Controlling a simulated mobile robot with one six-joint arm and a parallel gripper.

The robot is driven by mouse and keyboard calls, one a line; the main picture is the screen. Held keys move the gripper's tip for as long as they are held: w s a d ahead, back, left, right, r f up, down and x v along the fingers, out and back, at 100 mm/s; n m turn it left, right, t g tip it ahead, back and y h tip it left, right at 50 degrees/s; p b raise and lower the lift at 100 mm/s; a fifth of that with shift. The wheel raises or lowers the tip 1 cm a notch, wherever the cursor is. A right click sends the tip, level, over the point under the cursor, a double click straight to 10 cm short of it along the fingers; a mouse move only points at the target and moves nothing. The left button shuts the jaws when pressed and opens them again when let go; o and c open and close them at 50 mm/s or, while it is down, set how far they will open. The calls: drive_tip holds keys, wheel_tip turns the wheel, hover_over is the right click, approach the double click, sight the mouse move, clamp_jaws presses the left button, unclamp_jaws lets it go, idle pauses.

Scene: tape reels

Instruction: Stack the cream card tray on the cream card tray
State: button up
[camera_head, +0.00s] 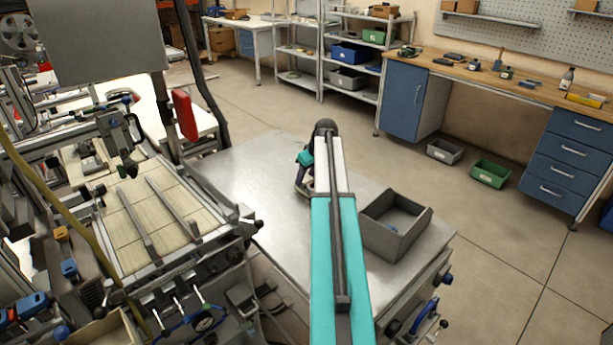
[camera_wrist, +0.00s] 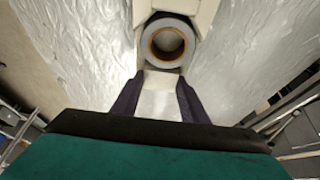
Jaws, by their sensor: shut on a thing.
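In the wrist view, a cream card tray (camera_wrist: 204,14) shows at the top middle, cut off by the frame edge. A grey tape reel with a brown core (camera_wrist: 168,42) sits in it. My gripper (camera_wrist: 160,78) has its two dark fingers on either side of the tray's near end and is shut on it. A pale surface shows between the fingers. I cannot make out a second cream tray.
A metal-topped table (camera_head: 255,165) lies under my arm, its left part bare. A grey open bin (camera_head: 385,240) with something blue inside stands on its right. A machine with a slatted bed (camera_head: 130,225) stands close on the left. Shelves (camera_head: 345,75) and a workbench (camera_head: 480,72) are behind.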

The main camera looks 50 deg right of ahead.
drive_tip(key=o, duration=1.2)
drive_tip(key=shift+r, duration=0.2)
drive_tip(key=shift+b+v, duration=1.1)
drive_tip(key=shift+v, duration=4.8)
drive_tip(key=shift+s, duration=0.1)
